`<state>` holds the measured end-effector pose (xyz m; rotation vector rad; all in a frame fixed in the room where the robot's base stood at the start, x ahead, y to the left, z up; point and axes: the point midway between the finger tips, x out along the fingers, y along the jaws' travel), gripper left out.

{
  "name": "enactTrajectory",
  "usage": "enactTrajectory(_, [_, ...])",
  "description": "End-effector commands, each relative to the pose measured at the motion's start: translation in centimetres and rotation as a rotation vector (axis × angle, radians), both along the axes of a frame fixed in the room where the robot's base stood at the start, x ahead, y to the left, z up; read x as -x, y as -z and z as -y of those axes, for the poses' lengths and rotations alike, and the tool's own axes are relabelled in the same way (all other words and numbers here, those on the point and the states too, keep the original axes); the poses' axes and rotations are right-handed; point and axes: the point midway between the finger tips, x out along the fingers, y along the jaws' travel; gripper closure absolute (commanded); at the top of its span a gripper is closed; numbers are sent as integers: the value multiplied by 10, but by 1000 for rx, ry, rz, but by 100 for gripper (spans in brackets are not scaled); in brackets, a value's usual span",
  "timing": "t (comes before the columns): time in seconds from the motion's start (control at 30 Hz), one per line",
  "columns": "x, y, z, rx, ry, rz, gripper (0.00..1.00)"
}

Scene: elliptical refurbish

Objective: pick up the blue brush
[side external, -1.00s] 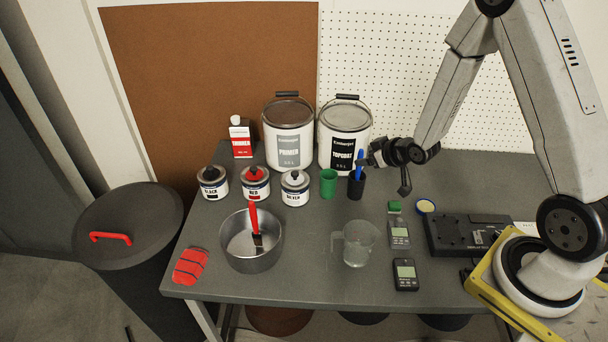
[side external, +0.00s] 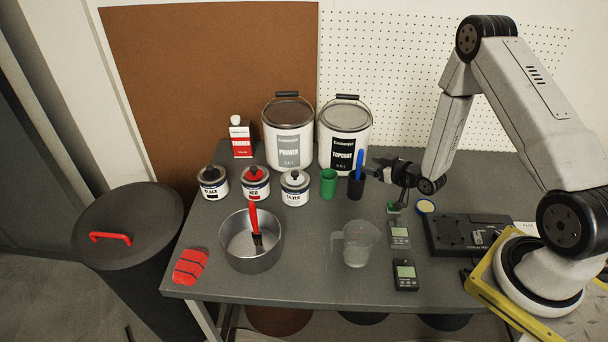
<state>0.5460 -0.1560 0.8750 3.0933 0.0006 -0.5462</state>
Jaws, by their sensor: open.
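The blue brush (side external: 360,163) stands upright in a small black cup (side external: 356,187), with its blue handle sticking up above the rim. The cup is on the grey table in front of the topcoat bucket. My gripper (side external: 381,186) is just right of the cup and the brush handle, held sideways at about handle height. Its jaws are open and nothing shows between them. The lower part of the brush is hidden inside the cup.
A green cup (side external: 328,184) stands close left of the black cup. The topcoat bucket (side external: 346,135) is right behind it. A clear jug (side external: 356,244) and scales (side external: 405,275) are in front. A metal pot (side external: 278,258) holds a red brush (side external: 254,217).

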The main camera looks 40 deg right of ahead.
Motion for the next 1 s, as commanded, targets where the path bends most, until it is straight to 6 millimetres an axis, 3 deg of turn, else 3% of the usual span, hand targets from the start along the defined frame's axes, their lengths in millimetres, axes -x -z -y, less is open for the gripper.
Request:
enactTrajectory(0.2, [-15,5,-1,0,-1,0,32])
enactTrajectory(0.57, [-21,7,-1,0,-1,0,32])
enactTrajectory(1.0, [-58,21,-1,0,1,0,32])
